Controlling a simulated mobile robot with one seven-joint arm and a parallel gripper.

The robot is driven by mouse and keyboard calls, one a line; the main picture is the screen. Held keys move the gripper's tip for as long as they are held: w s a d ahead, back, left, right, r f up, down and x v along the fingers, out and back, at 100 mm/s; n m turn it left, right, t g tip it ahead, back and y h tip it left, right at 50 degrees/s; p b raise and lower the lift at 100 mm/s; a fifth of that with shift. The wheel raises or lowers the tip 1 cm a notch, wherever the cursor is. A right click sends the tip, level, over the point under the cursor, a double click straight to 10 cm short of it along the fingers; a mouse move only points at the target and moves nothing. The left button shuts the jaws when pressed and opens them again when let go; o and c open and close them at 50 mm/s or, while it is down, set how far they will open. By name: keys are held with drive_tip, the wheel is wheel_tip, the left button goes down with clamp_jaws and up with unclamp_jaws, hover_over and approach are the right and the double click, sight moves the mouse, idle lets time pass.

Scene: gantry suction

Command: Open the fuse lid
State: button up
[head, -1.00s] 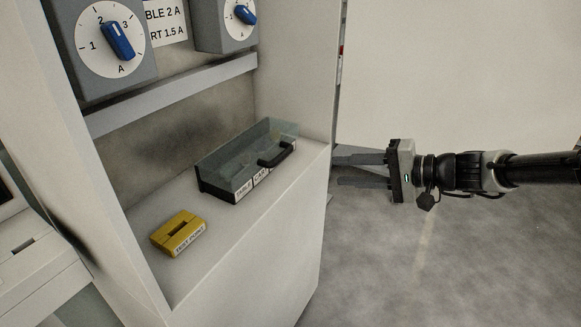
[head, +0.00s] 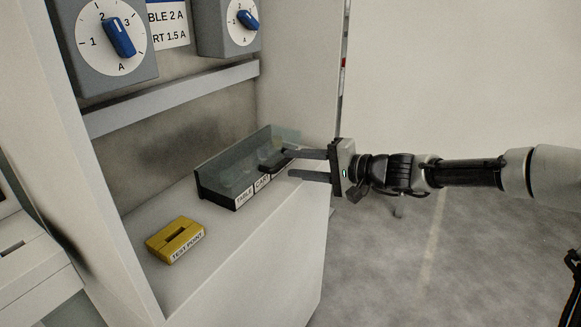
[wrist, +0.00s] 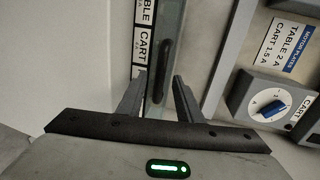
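The fuse box (head: 222,180) is a low dark tray on the cabinet shelf, with "TABLE" and "CART" labels on its front and a clear lid on top. A dark bar handle (head: 277,160) sits at the lid's right front; it also shows upright in the wrist view (wrist: 161,70). My gripper (head: 290,164) is at the right end of the box, fingers apart and pointing left. In the wrist view (wrist: 161,80) the fingers lie on either side of the handle's near end. I cannot tell whether they touch it. The lid looks shut.
A yellow "TEST POINT" block (head: 176,240) sits on the shelf in front of the box. Blue selector knobs (head: 119,38) are on the panel above, over a grey rail (head: 170,97). The floor to the right is open.

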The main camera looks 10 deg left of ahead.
sight(262, 157)
drive_tip(key=shift+x, duration=1.15)
clamp_jaws()
drive_tip(key=shift+r, duration=0.1)
